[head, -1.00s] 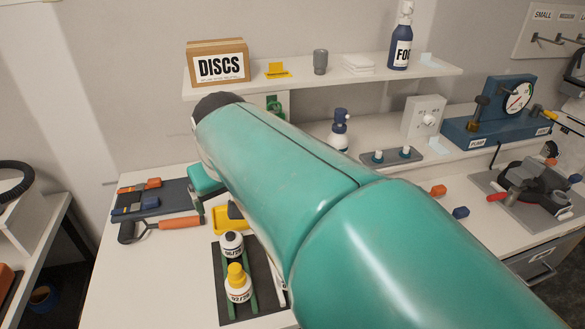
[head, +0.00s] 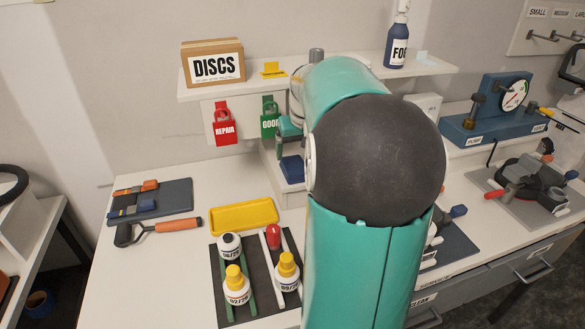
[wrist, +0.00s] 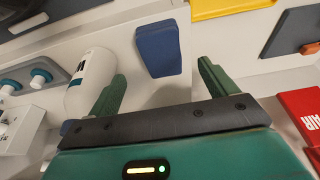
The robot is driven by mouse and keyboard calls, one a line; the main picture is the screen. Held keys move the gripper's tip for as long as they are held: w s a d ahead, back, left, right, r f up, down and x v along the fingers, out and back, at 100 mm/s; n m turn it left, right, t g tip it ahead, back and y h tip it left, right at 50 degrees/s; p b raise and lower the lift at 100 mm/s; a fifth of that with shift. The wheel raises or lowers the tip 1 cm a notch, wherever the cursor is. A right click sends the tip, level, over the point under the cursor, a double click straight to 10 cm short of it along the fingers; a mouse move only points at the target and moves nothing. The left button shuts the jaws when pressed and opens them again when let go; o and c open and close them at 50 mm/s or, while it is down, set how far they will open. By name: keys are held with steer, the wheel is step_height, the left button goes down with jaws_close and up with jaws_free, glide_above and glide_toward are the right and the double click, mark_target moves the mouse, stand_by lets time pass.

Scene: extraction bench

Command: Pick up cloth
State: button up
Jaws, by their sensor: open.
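A white bottle (wrist: 90,82) stands close beside the left finger in the wrist view.
A DISCS box (head: 213,64) and a blue spray bottle (head: 398,42) stand on the shelf. Red REPAIR (head: 223,124) and green GOOD (head: 269,119) tags hang below it. A yellow tray (head: 243,216) and several small bottles are on the bench. Bare bench shows at the left front.

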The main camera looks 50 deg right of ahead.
mark_target(295, 165)
steer(key=x, duration=0.7)
steer(key=shift+w+d+f, duration=0.1)
steer(key=shift+w+f, duration=0.15)
steer(key=shift+w, duration=0.2)
steer(key=c, duration=1.1)
steer(key=shift+r, duration=0.1)
steer(key=shift+r, duration=0.4)
step_height(295, 165, up, 2)
steer(key=shift+r, duration=0.2)
steer(key=s+a+r, duration=0.2)
steer(key=s+r, duration=0.1)
steer(key=s, duration=0.1)
steer(key=s+a+r, duration=0.2)
steer(key=s+r, duration=0.1)
steer(key=s, duration=0.1)
steer(key=s+a+r, duration=0.2)
steer(key=s+r, duration=0.1)
steer(key=s, duration=0.1)
steer(key=shift+s+a+r, duration=0.2)
steer(key=shift+a+r, duration=0.15)
